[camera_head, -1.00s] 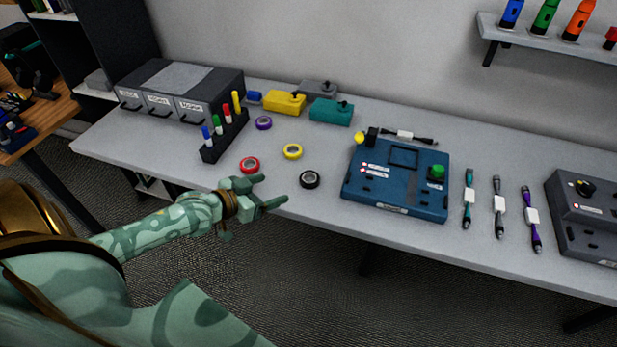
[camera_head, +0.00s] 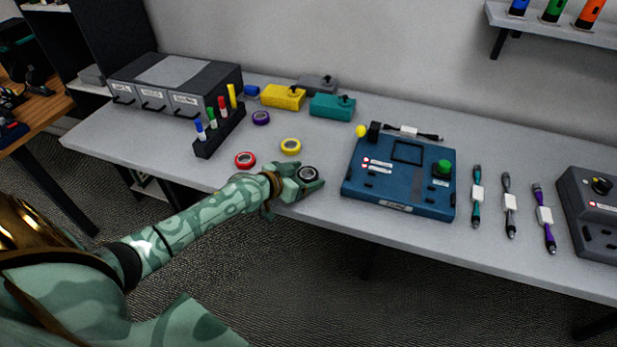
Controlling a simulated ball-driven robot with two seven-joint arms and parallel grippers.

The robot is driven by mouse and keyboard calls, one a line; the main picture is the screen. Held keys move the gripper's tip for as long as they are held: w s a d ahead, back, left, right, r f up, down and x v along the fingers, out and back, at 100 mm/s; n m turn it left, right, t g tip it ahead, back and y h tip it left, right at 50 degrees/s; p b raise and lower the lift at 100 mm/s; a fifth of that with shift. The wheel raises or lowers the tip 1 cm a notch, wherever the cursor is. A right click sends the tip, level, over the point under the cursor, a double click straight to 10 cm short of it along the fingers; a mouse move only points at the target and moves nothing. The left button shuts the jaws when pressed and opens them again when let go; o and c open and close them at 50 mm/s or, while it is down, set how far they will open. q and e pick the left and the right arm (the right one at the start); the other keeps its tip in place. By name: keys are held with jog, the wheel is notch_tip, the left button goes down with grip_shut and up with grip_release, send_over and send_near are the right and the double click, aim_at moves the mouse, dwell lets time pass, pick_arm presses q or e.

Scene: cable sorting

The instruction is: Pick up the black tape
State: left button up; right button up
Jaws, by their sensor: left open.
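The black tape (camera_head: 308,173) is a small dark roll with a pale core, lying near the front edge of the grey table. My left gripper (camera_head: 309,178) is at the tape with its jaws open, one finger on the far left side and one on the near right side. The fingers partly hide the roll. I cannot tell whether they touch it. My right gripper is not in view.
A red tape (camera_head: 245,160), a yellow tape (camera_head: 290,146) and a purple tape (camera_head: 261,118) lie to the left and behind. A blue device box (camera_head: 400,203) stands close on the right. A marker rack (camera_head: 220,134) and drawer unit (camera_head: 177,75) stand further left.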

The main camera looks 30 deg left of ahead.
pick_arm(q)
jog(key=shift+s, duration=0.1)
jog(key=c, duration=1)
jog(key=shift+r, duration=0.1)
jog(key=shift+c, duration=0.2)
